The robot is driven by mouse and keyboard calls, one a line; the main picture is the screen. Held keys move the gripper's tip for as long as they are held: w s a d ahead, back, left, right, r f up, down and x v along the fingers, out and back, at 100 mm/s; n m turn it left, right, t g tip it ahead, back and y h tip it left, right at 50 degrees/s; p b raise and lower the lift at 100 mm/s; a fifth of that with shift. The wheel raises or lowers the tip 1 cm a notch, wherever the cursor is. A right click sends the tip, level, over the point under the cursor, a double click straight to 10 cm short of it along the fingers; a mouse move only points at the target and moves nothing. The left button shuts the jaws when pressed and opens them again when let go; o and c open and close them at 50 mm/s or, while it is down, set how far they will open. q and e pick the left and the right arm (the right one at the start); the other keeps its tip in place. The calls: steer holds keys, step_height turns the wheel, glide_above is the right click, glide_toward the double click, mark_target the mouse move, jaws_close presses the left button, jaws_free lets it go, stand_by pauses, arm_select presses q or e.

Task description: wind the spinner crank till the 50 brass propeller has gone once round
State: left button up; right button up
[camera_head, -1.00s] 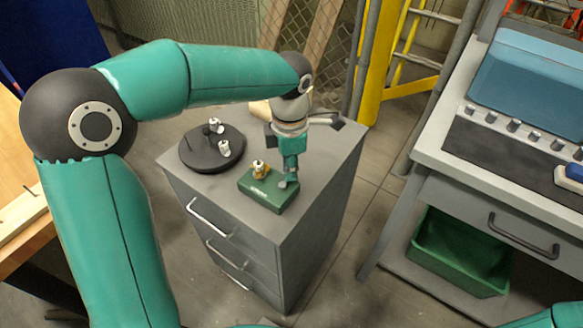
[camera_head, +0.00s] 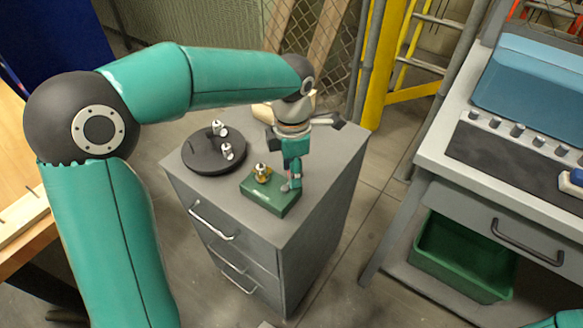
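The spinner is a green box (camera_head: 264,195) on top of a grey drawer cabinet. The small brass propeller (camera_head: 262,173), with white on it, sits on top of the box, toward its left back. My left gripper (camera_head: 291,186) reaches down over the right end of the box, beside the propeller and apart from it. Its fingertips are at the box's right end, where the crank is mostly hidden by them. I cannot tell whether the fingers are shut on the crank. My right gripper is out of view; only a bit of teal arm shows at the lower right corner.
The cabinet top is clear to the right. A grey workbench (camera_head: 440,158) with a green bin (camera_head: 465,262) below stands at right.

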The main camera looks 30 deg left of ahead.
arm_select(q)
step_height(320, 180, up, 12)
stand_by(0.7)
steer(key=shift+f, duration=0.1)
stand_by(0.3)
